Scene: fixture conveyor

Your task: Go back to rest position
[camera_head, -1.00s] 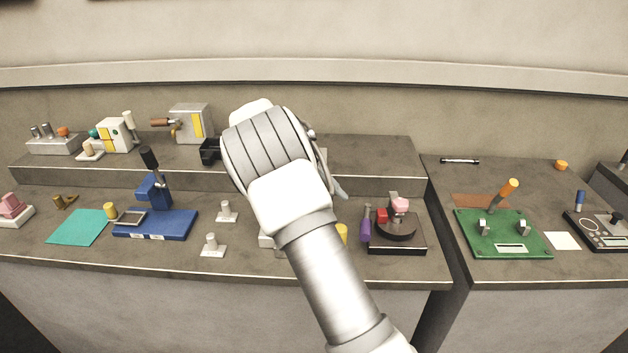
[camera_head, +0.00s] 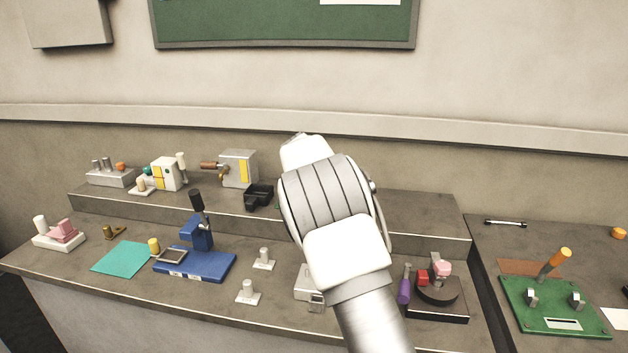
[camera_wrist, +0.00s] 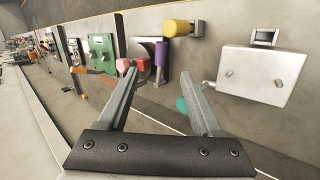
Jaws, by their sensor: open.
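My gripper (camera_wrist: 165,95) shows in the wrist view with its two grey fingers spread apart and nothing between them. In that view a purple-handled tool (camera_wrist: 160,58), a pink knob (camera_wrist: 124,65) and a yellow cylinder (camera_wrist: 178,28) appear beyond the fingertips; I cannot tell how far away they are. In the head view my arm's white and grey links rise in front of the bench, and the gripper itself is hidden behind them.
The grey bench (camera_head: 130,289) has a raised back shelf (camera_head: 420,217). A blue press (camera_head: 205,262), teal mat (camera_head: 122,259), white posts (camera_head: 248,292), black-based fixture (camera_head: 440,310) and purple tool (camera_head: 404,288) stand on it. A green board (camera_head: 545,305) lies on the right bench.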

